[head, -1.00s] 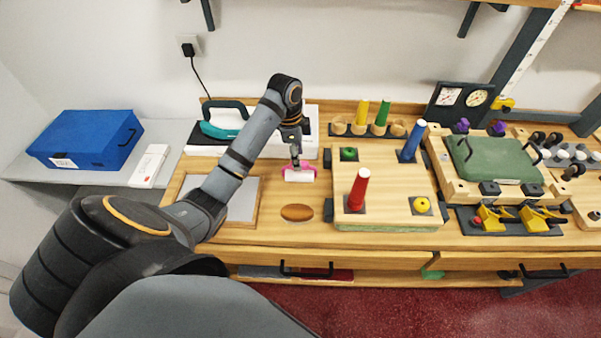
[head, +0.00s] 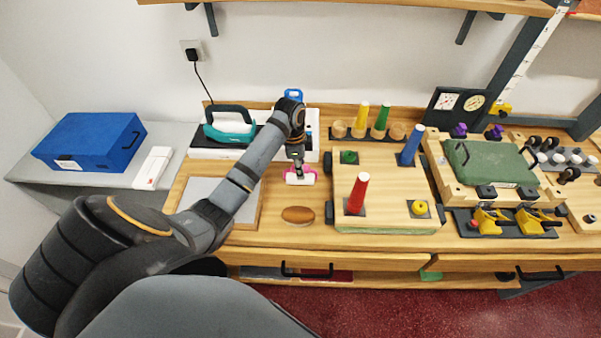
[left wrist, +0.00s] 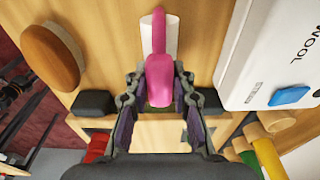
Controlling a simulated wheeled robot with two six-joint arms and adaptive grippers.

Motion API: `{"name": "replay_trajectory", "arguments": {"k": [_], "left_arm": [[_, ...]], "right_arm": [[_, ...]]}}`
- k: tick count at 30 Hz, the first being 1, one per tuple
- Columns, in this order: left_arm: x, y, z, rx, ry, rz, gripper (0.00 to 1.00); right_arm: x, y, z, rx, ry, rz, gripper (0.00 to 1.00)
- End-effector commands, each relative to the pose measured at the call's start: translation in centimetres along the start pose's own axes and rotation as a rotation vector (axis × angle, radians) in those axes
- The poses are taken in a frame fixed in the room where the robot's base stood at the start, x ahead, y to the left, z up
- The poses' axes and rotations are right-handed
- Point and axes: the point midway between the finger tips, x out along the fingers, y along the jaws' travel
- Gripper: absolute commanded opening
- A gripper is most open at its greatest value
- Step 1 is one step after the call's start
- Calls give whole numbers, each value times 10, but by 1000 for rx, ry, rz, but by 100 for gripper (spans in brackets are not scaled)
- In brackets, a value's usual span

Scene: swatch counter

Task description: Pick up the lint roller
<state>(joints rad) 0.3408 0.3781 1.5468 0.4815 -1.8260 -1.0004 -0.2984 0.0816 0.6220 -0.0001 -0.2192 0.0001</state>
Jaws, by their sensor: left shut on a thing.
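The lint roller has a pink handle and a white roll. In the head view the lint roller (head: 300,181) is at the wooden counter, behind the brown oval piece. My left gripper (head: 297,169) is over it, with its fingers pointing down. In the left wrist view the pink handle of the lint roller (left wrist: 160,77) lies between the two fingers of the left gripper (left wrist: 158,92), which is shut on it. The white roll reaches out beyond the fingertips. I cannot tell whether the roller is clear of the counter. My right gripper is not in view.
The brown oval piece (head: 298,215) lies in front. A wooden board (head: 385,200) with a red cone (head: 358,193) and a blue cone (head: 412,144) stands to the right. A teal-and-black iron (head: 230,125) is behind left. A blue case (head: 90,141) sits far left.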

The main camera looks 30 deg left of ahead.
Motion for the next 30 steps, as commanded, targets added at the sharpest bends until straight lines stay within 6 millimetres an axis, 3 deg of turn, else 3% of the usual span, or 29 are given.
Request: {"name": "replay_trajectory", "arguments": {"k": [10, 17, 18, 21, 30], "left_arm": [[-5, -1, -1, 0, 2, -4, 0], [-53, -2, -7, 2, 2, -8, 0], [-69, -1, -9, 1, 2, -5, 0], [-91, 0, -11, 0, 1, -1, 0], [-100, 0, -12, 0, 1, 0, 0]], "right_arm": [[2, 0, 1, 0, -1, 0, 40], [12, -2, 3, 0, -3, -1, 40], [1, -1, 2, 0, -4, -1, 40], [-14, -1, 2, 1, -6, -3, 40], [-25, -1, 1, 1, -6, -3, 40]]}}
